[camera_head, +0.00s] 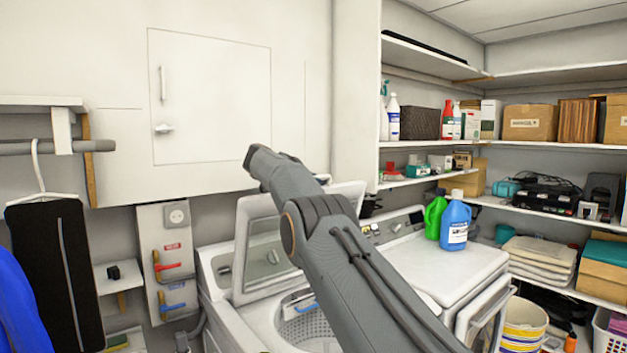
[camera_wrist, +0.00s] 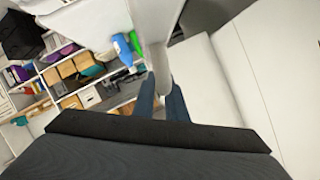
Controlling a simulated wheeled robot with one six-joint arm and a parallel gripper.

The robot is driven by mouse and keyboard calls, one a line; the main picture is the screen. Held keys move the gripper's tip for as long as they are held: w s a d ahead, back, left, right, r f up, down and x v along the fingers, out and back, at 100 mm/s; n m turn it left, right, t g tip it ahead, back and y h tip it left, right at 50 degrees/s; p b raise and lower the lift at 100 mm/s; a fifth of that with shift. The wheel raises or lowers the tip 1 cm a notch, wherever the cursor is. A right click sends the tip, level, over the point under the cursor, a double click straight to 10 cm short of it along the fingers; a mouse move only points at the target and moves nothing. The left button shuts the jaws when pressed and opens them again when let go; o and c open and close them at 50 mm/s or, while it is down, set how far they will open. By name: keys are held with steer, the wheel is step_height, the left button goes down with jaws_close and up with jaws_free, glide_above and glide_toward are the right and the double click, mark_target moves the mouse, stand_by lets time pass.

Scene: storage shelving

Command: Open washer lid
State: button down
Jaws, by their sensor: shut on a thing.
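The washer (camera_head: 222,268) is a white top-loader with its metal drum (camera_head: 310,325) partly visible. Its white-framed lid (camera_head: 241,255) with a glass pane stands raised and tilted above the opening. My arm crosses in front of the washer and hides part of the lid and drum, and my gripper is hidden in the head view. In the wrist view, my gripper (camera_wrist: 162,100) has its two dark blue-grey fingers shut on a pale grey edge of the lid (camera_wrist: 160,58).
A white dryer (camera_head: 440,262) stands to the right, with a green bottle (camera_head: 434,215) and a blue bottle (camera_head: 455,222) on top. Loaded shelves (camera_head: 545,143) fill the right wall. A wall cabinet (camera_head: 210,95) and a hanging rail (camera_head: 60,147) are on the left.

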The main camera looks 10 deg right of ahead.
steer(key=shift+f, duration=0.3)
steer(key=c, duration=1.8)
jaws_free()
steer(key=shift+w, duration=0.1)
steer(key=shift+r, duration=0.15)
steer(key=shift+a, duration=0.1)
